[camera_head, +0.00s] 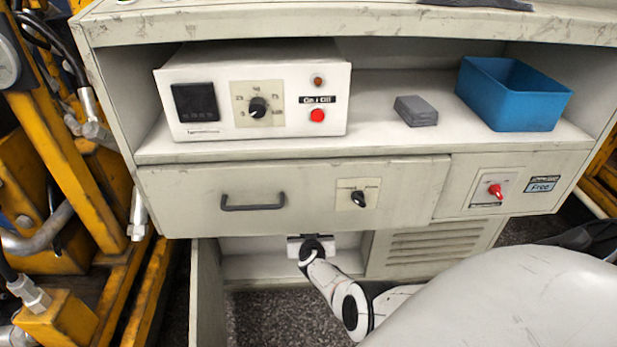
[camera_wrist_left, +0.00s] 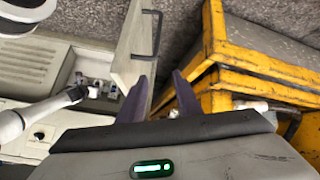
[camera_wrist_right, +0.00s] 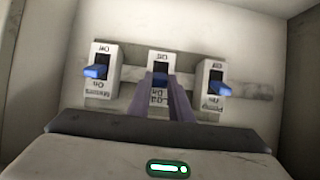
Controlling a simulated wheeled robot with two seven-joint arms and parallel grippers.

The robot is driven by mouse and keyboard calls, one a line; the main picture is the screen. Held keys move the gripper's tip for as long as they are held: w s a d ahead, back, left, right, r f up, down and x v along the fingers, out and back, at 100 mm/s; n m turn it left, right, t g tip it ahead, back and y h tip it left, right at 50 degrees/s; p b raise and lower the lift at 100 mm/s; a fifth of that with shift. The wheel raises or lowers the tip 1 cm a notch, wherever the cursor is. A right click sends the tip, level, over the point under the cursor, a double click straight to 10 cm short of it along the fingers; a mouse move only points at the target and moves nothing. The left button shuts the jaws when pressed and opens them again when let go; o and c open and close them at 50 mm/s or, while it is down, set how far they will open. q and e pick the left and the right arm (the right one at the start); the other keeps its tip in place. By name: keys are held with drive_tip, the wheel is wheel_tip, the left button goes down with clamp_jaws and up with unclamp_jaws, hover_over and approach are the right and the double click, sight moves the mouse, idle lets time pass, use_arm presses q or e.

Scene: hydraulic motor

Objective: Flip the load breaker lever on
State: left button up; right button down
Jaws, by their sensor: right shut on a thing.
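The load breaker (camera_wrist_right: 160,60) is the middle of three white breakers in the right wrist view, with a blue lever (camera_wrist_right: 160,79). Its label appears upside down and is partly covered by my fingers. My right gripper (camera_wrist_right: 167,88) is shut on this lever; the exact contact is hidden. In the head view my right arm reaches into the open lower compartment, and the breakers (camera_head: 318,238) are mostly hidden. My left gripper (camera_wrist_left: 164,76) is open beside the open cabinet door (camera_wrist_left: 131,50), which has a dark handle. It is outside the head view.
Breakers with blue levers flank the load breaker at left (camera_wrist_right: 101,71) and right (camera_wrist_right: 214,88). A drawer (camera_head: 300,190) hangs above the compartment, and a vented panel (camera_head: 430,248) stands to its right. Yellow machinery (camera_wrist_left: 255,55) is close to my left gripper.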

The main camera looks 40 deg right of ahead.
use_arm(q)
drive_tip(key=shift+s+a+p, duration=0.15)
drive_tip(key=shift+a+p, duration=0.25)
use_arm(e)
drive_tip(key=shift+w+d+r+g, duration=0.1)
drive_tip(key=shift+d+r+g, duration=0.05)
drive_tip(key=shift+r+g, duration=0.15)
drive_tip(key=c, duration=1.6)
unclamp_jaws()
